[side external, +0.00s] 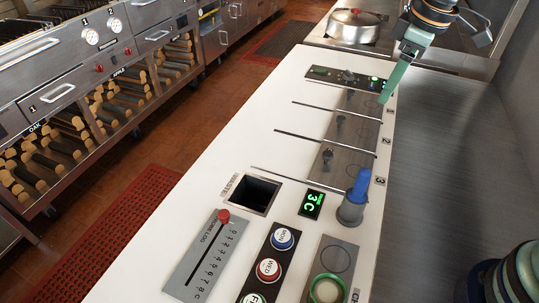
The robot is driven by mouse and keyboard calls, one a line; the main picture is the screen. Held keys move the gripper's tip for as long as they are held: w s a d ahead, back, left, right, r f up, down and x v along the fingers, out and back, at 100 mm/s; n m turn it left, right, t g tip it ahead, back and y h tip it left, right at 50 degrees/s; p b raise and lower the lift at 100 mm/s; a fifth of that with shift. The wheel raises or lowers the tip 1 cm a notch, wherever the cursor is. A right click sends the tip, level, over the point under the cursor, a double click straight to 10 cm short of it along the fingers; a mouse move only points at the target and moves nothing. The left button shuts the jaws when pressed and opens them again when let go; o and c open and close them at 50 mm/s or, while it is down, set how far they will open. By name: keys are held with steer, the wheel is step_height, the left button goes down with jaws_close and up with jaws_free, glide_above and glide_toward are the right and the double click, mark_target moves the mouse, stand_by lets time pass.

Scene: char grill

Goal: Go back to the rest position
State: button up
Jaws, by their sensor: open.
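My gripper (425,45) is at the top right, above the far end of the white counter (225,165). It is open, and I see nothing held in it. A long teal part of it slants down and left, its tip beside the far row of the grey panel. Whether that tip touches anything I cannot tell. A blue-handled piece (361,185) stands upright in a grey round holder (351,213) near the row marked 3, apart from my gripper.
Thin rods (325,142) lie across the counter. A lidded steel pan (353,26) stands behind it. In front are a square opening (250,194), a red-knobbed slider panel (205,257), round buttons (268,269) and a green ring (327,289).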

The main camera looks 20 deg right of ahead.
steer(key=s+d+m+t, duration=0.1)
steer(key=s+d+m, duration=0.1)
steer(key=s+m, duration=0.1)
steer(key=s+d+r+m+t, duration=0.1)
steer(key=s+d+m+t, duration=0.1)
steer(key=s, duration=0.4)
steer(key=shift+s+d+r+m, duration=0.25)
steer(key=shift+d+m, duration=0.2)
steer(key=shift+m, duration=0.45)
